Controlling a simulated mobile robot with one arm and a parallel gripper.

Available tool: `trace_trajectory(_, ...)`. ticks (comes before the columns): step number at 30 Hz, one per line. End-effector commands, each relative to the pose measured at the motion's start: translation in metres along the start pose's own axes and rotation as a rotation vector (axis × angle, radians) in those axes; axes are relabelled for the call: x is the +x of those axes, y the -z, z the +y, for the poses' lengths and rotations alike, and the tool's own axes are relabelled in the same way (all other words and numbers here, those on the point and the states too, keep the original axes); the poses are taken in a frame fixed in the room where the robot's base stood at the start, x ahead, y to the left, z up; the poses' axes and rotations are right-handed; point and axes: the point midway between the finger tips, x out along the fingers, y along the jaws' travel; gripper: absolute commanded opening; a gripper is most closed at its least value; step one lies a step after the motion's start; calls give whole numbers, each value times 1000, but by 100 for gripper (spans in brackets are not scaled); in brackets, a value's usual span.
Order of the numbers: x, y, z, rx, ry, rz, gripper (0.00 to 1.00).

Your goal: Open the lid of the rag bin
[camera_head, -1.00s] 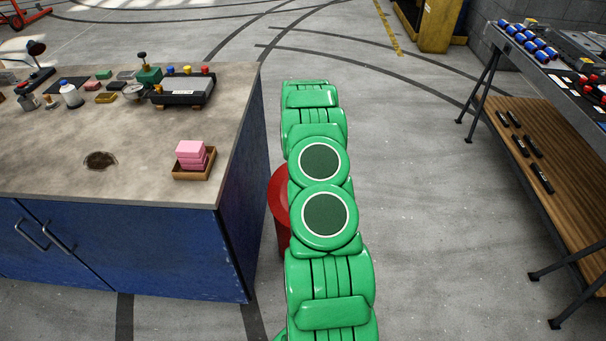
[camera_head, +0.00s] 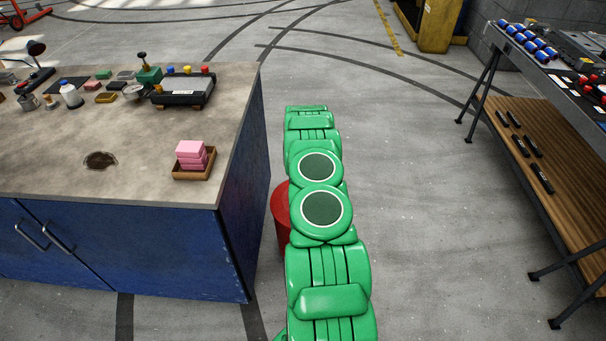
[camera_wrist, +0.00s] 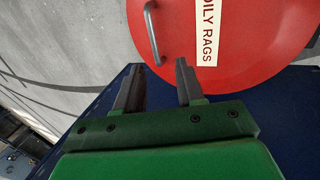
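The rag bin (camera_head: 281,215) is a red round bin on the floor beside the blue workbench, mostly hidden behind my green arm in the head view. In the wrist view its red lid (camera_wrist: 235,55) looks shut, with a white "OILY RAGS" label and a grey bar handle (camera_wrist: 152,35) near its left edge. My gripper (camera_wrist: 160,78) is open and empty in the wrist view. Its two dark fingertips point toward the lid, just short of the handle; no contact is clear. The head view does not show the gripper.
The blue workbench (camera_head: 235,235) stands close on the left of the bin, with a wooden tray (camera_head: 180,174) of pink blocks near its edge. A metal table with a wooden lower shelf (camera_head: 535,150) stands at the right. The floor between is clear.

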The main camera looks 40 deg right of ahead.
Motion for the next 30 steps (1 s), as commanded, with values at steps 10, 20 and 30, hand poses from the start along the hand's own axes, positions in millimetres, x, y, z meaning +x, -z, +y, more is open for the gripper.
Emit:
trace_trajectory(10, 8, 0, 1, -1, 3, 0, 38)
trace_trajectory(20, 8, 0, 1, 0, 3, 0, 38)
trace_trajectory(30, -10, 11, 5, 12, 8, 3, 38)
